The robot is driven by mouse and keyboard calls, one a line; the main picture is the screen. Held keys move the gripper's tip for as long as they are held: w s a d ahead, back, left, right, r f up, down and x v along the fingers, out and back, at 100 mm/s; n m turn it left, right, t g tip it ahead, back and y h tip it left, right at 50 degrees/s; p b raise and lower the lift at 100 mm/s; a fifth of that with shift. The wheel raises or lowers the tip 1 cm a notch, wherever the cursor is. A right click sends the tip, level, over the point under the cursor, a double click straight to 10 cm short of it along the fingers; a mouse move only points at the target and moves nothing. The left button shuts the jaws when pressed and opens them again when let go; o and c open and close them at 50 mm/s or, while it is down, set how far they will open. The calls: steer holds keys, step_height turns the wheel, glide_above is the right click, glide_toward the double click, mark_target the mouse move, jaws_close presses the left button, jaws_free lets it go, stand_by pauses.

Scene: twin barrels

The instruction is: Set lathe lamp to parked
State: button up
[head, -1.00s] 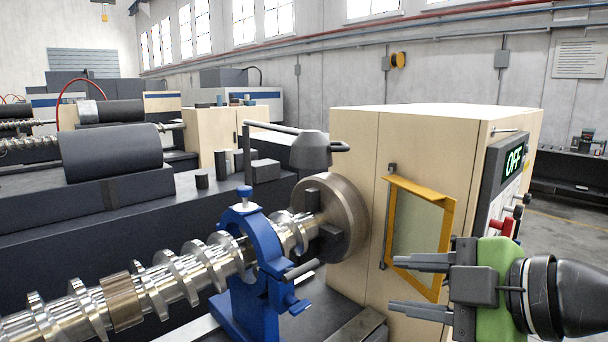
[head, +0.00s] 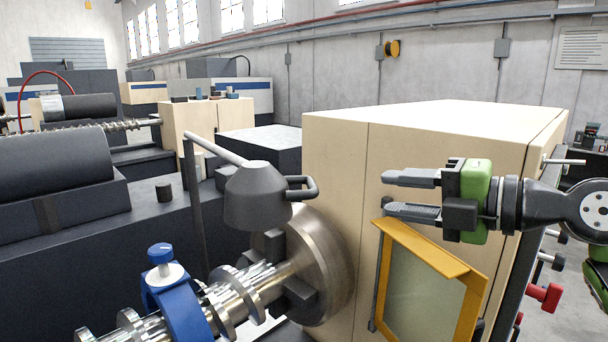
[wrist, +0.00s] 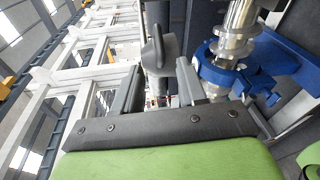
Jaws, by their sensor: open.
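The lathe lamp has a dark grey conical head (head: 258,195) with a loop handle (head: 302,188) on its right side. It hangs on a thin grey arm (head: 215,150) from an upright post, and the head sits in front of and above the chuck. My gripper (head: 385,194) is open and empty, to the right of the lamp and apart from it, fingers pointing left toward the handle. In the wrist view the lamp head (wrist: 158,52) shows beyond and between the open fingers of my gripper (wrist: 160,85).
The chuck (head: 325,265) and a steel screw (head: 245,295) lie below the lamp, with a blue steady rest (head: 180,310) around the screw. A yellow-framed guard (head: 470,310) stands below my gripper. The beige headstock (head: 335,150) is behind it.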

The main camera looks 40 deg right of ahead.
mark_target(313, 182)
steer(key=x, duration=0.5)
steer(key=p+x, duration=0.1)
steer(key=x, duration=0.3)
steer(key=a+x, duration=0.1)
steer(key=x, duration=0.4)
steer(key=shift+w, duration=0.6)
steer(key=shift+s, duration=0.1)
jaws_close()
